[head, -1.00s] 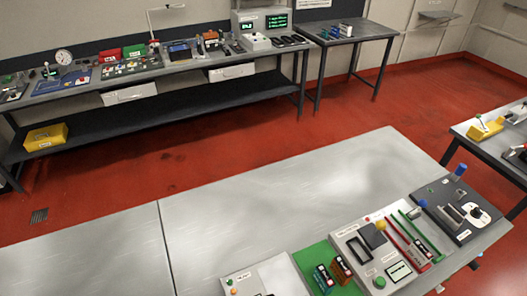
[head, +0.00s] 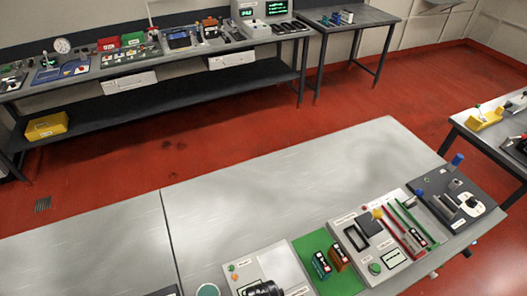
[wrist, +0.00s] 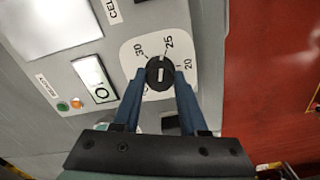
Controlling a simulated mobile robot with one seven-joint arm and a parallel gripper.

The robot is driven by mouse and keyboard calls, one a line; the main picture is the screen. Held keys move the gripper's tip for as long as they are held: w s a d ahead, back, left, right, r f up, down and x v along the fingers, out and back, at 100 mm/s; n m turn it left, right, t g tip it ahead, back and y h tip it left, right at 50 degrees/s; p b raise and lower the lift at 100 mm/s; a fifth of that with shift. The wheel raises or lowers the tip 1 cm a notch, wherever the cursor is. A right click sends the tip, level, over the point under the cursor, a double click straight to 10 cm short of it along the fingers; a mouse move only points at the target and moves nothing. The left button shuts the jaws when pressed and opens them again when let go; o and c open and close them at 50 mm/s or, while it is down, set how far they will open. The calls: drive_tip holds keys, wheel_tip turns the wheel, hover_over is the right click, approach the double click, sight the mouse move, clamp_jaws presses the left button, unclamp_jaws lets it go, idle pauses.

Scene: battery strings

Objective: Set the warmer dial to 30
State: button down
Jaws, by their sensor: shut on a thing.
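The warmer dial (wrist: 160,72) is a round black knob with a white mark, on a white plate (wrist: 129,52) printed 20, 25 and 30. The mark points roughly toward 25. My gripper (wrist: 160,84) is shut on the knob, one blue finger on each side of it. The warmer (wrist: 118,22) is a light grey box with a pale plate, a rocker switch (wrist: 96,80), and green and orange lamps. In the head view the warmer (head: 245,266) stands at the bottom edge; its dial cannot be made out there.
In the head view a green mat (head: 313,243) with small modules lies right of the warmer. A white panel (head: 350,220) and a dark grey unit (head: 455,185) stand further right. The bench top (head: 270,180) behind is clear.

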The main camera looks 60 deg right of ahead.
drive_tip(key=n, duration=0.3)
drive_tip(key=shift+a+n+p, duration=0.1)
drive_tip(key=shift+n+p, duration=0.3)
drive_tip(key=shift+n, duration=0.7)
drive_tip(key=n, duration=0.3)
drive_tip(key=shift+n, duration=0.8)
drive_tip(key=c, duration=0.5)
unclamp_jaws()
drive_tip(key=shift+r+p, duration=0.15)
drive_tip(key=shift+p, duration=0.15)
